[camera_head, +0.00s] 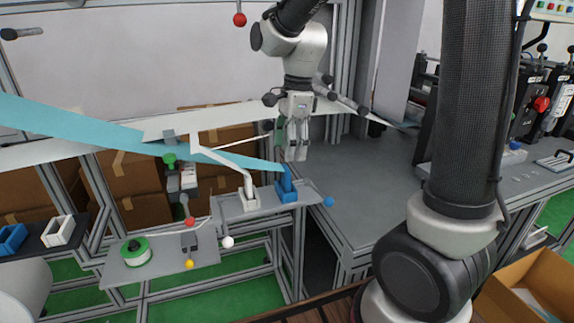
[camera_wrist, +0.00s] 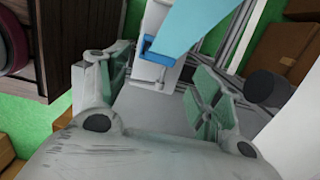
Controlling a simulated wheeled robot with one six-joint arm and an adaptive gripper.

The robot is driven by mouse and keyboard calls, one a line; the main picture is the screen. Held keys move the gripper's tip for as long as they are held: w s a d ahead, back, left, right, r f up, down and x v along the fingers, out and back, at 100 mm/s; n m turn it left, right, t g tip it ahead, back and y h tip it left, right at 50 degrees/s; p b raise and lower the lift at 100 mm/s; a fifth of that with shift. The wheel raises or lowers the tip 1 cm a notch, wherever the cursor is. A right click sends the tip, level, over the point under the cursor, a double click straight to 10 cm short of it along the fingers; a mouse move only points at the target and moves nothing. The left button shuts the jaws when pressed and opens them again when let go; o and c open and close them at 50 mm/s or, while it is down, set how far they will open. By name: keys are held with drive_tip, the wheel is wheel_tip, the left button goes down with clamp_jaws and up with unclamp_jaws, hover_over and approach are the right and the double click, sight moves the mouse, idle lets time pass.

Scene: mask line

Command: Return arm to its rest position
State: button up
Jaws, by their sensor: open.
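My gripper (camera_head: 297,140) hangs pointing down in the middle of the head view, above the grey table and just right of the blue holder. In the wrist view my gripper (camera_wrist: 160,90) shows its two green-padded fingers spread wide apart. Nothing is between the pads. My arm's dark and white links fill the right part of the head view.
A blue holder (camera_head: 286,188) and a white holder (camera_head: 248,196) stand on a small shelf beside a light-blue strip (camera_head: 110,130). A green-rimmed spool (camera_head: 135,252) sits lower left. Presses (camera_head: 545,90) stand at right. A cardboard box (camera_head: 535,285) is lower right.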

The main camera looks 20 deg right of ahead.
drive_tip(key=s+d+r+n+t, duration=0.2)
drive_tip(key=s+d+r+n, duration=0.1)
drive_tip(key=s+d+n, duration=0.4)
drive_tip(key=s+d+r+n+t+h, duration=0.1)
drive_tip(key=s+d+r+n+t, duration=0.1)
drive_tip(key=s+d+r+n, duration=0.2)
drive_tip(key=s+d+n, duration=0.3)
drive_tip(key=s+n, duration=0.4)
drive_tip(key=s, duration=0.1)
